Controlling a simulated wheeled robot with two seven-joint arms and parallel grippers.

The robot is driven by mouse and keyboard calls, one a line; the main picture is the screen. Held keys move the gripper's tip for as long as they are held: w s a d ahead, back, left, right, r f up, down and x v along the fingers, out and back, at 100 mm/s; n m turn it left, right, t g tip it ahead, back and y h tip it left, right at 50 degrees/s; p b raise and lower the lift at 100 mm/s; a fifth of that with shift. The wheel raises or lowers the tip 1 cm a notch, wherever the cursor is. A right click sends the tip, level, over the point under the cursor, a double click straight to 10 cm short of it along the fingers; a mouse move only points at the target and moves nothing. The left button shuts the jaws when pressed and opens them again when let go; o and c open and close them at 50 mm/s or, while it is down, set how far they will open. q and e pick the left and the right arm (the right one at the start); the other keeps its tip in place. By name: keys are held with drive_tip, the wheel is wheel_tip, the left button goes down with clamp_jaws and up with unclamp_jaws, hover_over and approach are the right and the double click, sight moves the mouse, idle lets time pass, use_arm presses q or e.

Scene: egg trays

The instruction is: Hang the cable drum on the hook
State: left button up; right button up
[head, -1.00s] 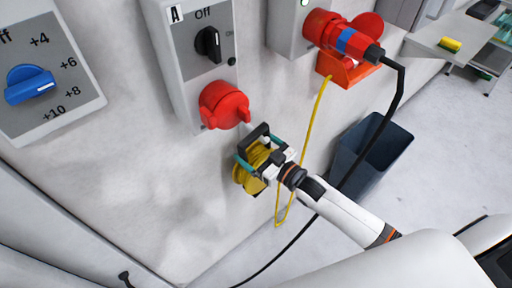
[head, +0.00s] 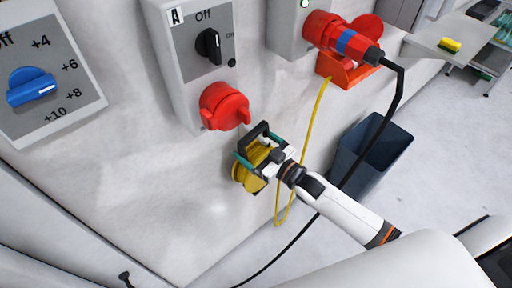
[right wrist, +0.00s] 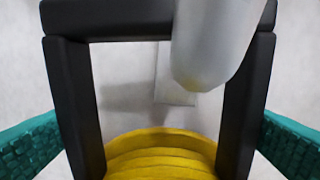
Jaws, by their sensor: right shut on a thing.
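The cable drum (head: 246,178) has yellow cable and a black rectangular handle (head: 254,132). My right gripper (head: 262,160) is shut on the drum and holds it close to the white wall. In the right wrist view, teal fingers of the right gripper (right wrist: 160,145) flank the handle's sides (right wrist: 84,105), with yellow cable (right wrist: 160,158) below. The pale hook (right wrist: 205,60) crosses in front of the handle's top bar, its rounded end over the handle opening. Whether the bar rests on it I cannot tell. My left gripper is not in view.
A red socket (head: 224,106) sits just above the drum, under a grey switch box (head: 190,60). A red plug (head: 343,42) with black cable and a yellow loop (head: 309,130) hang to the right. A dark bin (head: 368,155) stands below.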

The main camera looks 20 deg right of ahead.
drive_tip(key=shift+w+d+r, duration=0.1)
drive_tip(key=shift+w+d, duration=0.1)
drive_tip(key=shift+w, duration=0.45)
drive_tip(key=shift+w+d+r, duration=0.1)
drive_tip(key=shift+w+d, duration=0.05)
drive_tip(key=shift+w, duration=0.45)
idle(0.3)
idle(1.0)
drive_tip(key=o, duration=1.2)
drive_tip(key=shift+o, duration=1.4)
drive_tip(key=shift+s, duration=0.1)
drive_tip(key=shift+s+f, duration=0.1)
drive_tip(key=shift+f, duration=0.15)
drive_tip(key=shift+s+d, duration=0.1)
drive_tip(key=shift+s, duration=0.05)
drive_tip(key=b+v, duration=0.1)
drive_tip(key=v, duration=1)
drive_tip(key=shift+s+r, duration=0.2)
drive_tip(key=shift+s, duration=0.05)
